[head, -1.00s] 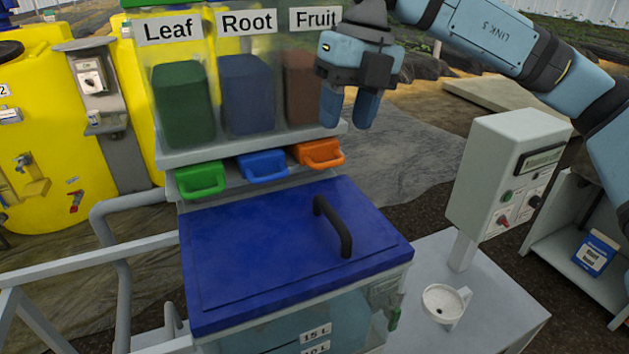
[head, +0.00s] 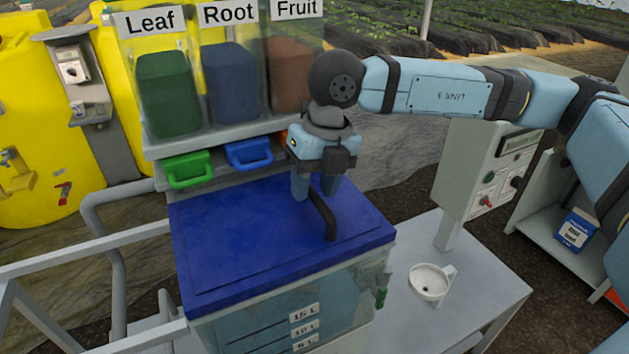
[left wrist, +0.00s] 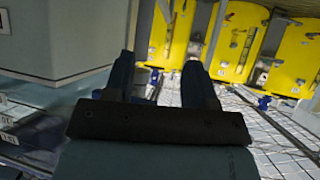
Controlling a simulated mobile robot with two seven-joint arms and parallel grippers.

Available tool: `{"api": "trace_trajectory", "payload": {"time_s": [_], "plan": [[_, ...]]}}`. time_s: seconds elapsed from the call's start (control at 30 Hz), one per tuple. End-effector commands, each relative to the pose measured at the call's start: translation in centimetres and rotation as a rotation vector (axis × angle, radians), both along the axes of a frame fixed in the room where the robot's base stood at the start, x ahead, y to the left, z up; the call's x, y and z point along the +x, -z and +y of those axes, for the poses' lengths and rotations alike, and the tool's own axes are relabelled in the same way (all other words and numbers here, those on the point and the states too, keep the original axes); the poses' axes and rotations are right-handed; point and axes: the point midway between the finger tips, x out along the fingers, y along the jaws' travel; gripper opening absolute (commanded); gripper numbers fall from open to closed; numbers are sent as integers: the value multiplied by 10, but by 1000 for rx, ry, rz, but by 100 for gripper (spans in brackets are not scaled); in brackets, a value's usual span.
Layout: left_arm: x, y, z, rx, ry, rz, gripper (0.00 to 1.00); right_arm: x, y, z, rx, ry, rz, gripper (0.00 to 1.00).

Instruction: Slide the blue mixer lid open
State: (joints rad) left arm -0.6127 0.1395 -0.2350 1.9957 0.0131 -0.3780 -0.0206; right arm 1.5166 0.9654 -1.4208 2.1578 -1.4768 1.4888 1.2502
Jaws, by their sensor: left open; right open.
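The blue mixer lid (head: 262,246) lies flat on top of the clear mixer tank (head: 290,322) and covers it. A black bar handle (head: 325,216) stands on the lid's right part. My right gripper (head: 316,192) points down at the far end of this handle. Its fingers are apart, and its left finger overlaps the handle's end in the picture; I cannot tell whether they touch. My left gripper (left wrist: 158,75) shows only in the left wrist view, open with nothing between its fingers.
Behind the lid are green (head: 188,170) and blue (head: 249,153) drawer handles under the Leaf, Root and Fruit bins. The orange handle is mostly hidden by my right gripper. A grey control box (head: 480,180) and a white cup (head: 430,282) stand to the right.

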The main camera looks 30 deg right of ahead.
Motion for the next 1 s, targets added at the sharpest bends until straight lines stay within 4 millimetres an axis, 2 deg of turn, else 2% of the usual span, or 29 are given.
{"api": "trace_trajectory", "payload": {"time_s": [0.17, 0.33, 0.53, 0.67, 0.83, 1.0], "plan": [[0, 0, 0, 0, 0, 1, 51, 0, 0, 0, 0, 0, 0, 40], [-1, 1, 0, 1, -1, 2, 51, 0, 0, 0, 0, 0, 1, 1], [-1, 2, 0, 2, -1, 4, 51, 0, 0, 1, 0, 0, 0, 0], [-1, 7, 0, 2, -1, 4, 51, 0, 1, 8, 1, -1, 1, 0], [-1, 21, 0, 0, 0, 4, 51, 2, 4, 37, 2, -6, 0, 0], [-2, 41, 0, 0, 0, 4, 51, 4, 6, 86, 3, -9, 0, 0]]}}
